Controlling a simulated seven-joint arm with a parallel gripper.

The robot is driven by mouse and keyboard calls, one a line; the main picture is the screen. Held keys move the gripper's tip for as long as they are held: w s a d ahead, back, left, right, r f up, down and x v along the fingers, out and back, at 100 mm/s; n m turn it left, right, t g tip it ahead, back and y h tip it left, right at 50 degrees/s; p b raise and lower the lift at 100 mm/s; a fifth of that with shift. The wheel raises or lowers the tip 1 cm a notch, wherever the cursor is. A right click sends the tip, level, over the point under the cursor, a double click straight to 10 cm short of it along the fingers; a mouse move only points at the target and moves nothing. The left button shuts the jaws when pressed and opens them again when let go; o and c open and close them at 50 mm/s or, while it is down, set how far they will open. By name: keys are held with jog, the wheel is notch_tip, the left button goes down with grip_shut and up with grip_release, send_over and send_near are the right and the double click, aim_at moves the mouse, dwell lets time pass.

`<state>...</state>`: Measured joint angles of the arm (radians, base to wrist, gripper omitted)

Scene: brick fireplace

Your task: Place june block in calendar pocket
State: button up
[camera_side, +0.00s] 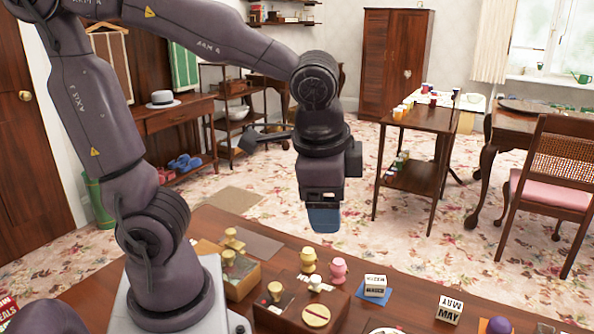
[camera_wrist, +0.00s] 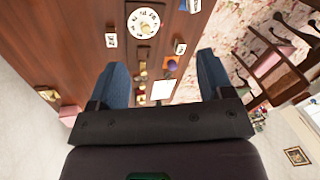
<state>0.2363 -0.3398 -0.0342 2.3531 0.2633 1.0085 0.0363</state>
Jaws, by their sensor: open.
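My gripper (camera_side: 323,220) hangs above the far edge of the wooden table in the side view, pointing down. In the wrist view its two blue fingers are spread wide, and my gripper (camera_wrist: 161,60) is open with nothing held between them. A white lettered block reading MAY (camera_side: 449,309) stands at the table's right. Another white lettered block (camera_side: 375,286) sits on a blue square; its lettering is too small to read surely. Two small white blocks with dark marks show in the wrist view, one left (camera_wrist: 111,40) and one right (camera_wrist: 180,47). I cannot identify the june block or the calendar pocket.
A wooden box with yellow knobbed pieces (camera_side: 241,274), a yellow figure (camera_side: 308,260) and a pink figure (camera_side: 338,270) stand on the table. A white round dial (camera_wrist: 144,22) shows in the wrist view.

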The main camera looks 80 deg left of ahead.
jog(key=s+a+r+n+t+h, duration=0.1)
jog(key=n, duration=0.1)
jog(key=s+a+r+n+t+h, duration=0.1)
jog(key=s+r+n, duration=0.1)
jog(key=shift+s+a+r+t, duration=0.1)
jog(key=shift+a+r+t, duration=0.05)
jog(key=shift+t, duration=0.25)
jog(key=shift+s+a+r+n+t, duration=0.1)
jog(key=shift+s+r+n+t, duration=0.2)
jog(key=shift+n, duration=0.2)
jog(key=shift+c, duration=1.2)
